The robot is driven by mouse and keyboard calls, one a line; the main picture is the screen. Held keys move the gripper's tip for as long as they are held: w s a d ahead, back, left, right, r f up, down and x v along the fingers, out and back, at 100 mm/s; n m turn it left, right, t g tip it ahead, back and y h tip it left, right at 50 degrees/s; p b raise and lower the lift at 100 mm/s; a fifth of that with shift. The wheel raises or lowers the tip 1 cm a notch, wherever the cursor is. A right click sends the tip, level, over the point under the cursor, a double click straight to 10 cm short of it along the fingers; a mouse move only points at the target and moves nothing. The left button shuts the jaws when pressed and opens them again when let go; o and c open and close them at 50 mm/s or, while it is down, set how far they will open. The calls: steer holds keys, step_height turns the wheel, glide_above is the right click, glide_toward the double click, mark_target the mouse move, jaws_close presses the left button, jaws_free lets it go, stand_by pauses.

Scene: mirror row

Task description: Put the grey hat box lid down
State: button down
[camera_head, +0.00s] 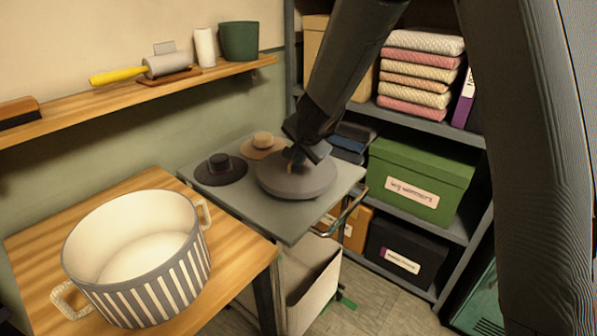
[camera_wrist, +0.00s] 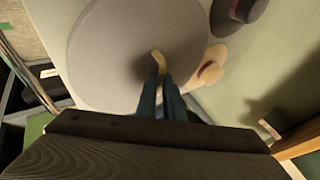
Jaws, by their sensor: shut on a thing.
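The grey hat box lid (camera_head: 297,183) is a round disc over the grey cart top (camera_head: 291,229) in the head view. It fills the upper left of the wrist view (camera_wrist: 110,45). My gripper (camera_head: 297,163) is above the lid's middle. In the wrist view its fingers (camera_wrist: 162,85) are shut on the lid's small tan knob (camera_wrist: 158,62). I cannot tell whether the lid touches the cart top. The lid's far edge is partly hidden by my arm.
A dark hat (camera_head: 220,170) and a tan hat (camera_head: 263,146) lie left of and behind the lid. A striped pot (camera_head: 140,268) stands on the wooden table at left. Shelves with a green box (camera_head: 420,178) and folded cloths (camera_head: 418,72) stand at right. The cart's front strip is clear.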

mark_target(298, 169)
steer(key=shift+f+b, duration=1.75)
steer(key=shift+b, duration=0.1)
steer(key=shift+f, duration=0.15)
steer(key=c, duration=1.9)
jaws_free()
steer(key=shift+s+r, duration=0.1)
steer(key=shift+r, duration=0.1)
steer(key=p+v, duration=0.6)
steer(key=v, duration=0.6)
steer(key=shift+p, duration=0.35)
steer(key=s+d+f+n+g, duration=0.1)
steer(key=s+d+n+g, duration=0.1)
steer(key=s+d, duration=0.4)
steer(key=s+d+f+n+g+h, duration=0.1)
steer(key=s+d, duration=0.4)
steer(key=s, duration=0.6)
steer(key=s+d+f+n+g+h, duration=0.1)
steer(key=s+d+f+n+g, duration=0.2)
steer(key=s+d+n, duration=0.2)
steer(key=s+d, duration=0.1)
steer(key=s, duration=0.2)
steer(key=shift+s+d+n, duration=0.25)
steer(key=shift+d+n, duration=0.05)
steer(key=shift+d, duration=0.1)
